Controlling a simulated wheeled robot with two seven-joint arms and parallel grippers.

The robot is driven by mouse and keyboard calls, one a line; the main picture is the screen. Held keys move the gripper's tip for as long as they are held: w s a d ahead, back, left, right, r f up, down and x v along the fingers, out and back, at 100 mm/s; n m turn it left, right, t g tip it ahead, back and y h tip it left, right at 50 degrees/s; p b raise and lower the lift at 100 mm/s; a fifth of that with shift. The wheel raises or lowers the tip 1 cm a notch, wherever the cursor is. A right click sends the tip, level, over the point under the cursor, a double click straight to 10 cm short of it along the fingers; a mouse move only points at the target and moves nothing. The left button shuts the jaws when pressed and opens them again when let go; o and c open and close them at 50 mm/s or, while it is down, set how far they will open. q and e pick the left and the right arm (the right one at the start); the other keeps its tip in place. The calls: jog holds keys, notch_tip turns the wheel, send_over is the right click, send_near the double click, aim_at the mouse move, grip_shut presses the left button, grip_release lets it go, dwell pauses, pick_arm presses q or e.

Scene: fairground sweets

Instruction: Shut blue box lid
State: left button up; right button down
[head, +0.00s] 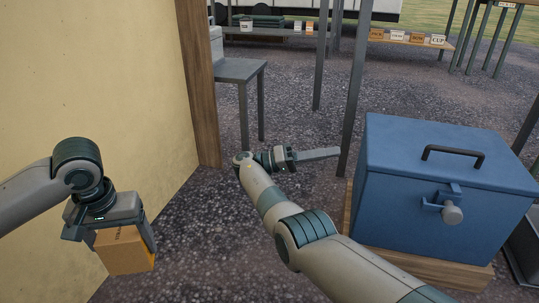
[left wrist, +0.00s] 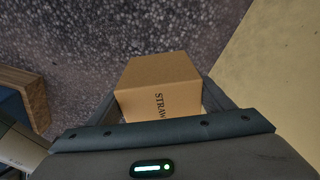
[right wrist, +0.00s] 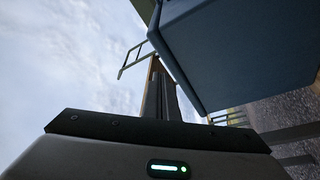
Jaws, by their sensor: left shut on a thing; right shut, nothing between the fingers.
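The blue box (head: 424,225) stands on a wooden base at the right of the head view. Its lid (head: 400,150), with a black handle on top, looks down flat over the box. A grey knob and latch (head: 450,213) are on the front. My right gripper (head: 336,154) is shut and empty, just left of the box's back left corner. In the right wrist view, the blue box (right wrist: 240,50) is right of the shut fingers; I cannot tell whether they touch. My left gripper (head: 121,246) is shut on a cardboard box (head: 124,252) marked STRAW, also in the left wrist view (left wrist: 155,90).
A yellow wall (head: 90,70) with a wooden post (head: 197,75) is at the left. A grey table (head: 238,70) stands behind. A shelf with small labelled boxes (head: 408,38) is at the back. Gravel between wall and blue box is open.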

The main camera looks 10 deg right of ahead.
pick_arm(q)
notch_tip(320, 180, down, 4)
jog(key=b, duration=0.3)
jog(key=shift+r, duration=0.2)
jog(key=shift+f+b, duration=0.45)
jog(key=shift+b, duration=0.15)
pick_arm(e)
jog(key=shift+r+v, duration=0.1)
jog(key=shift+v, duration=0.85)
jog(key=shift+r+v, duration=0.15)
jog(key=shift+v, duration=0.8)
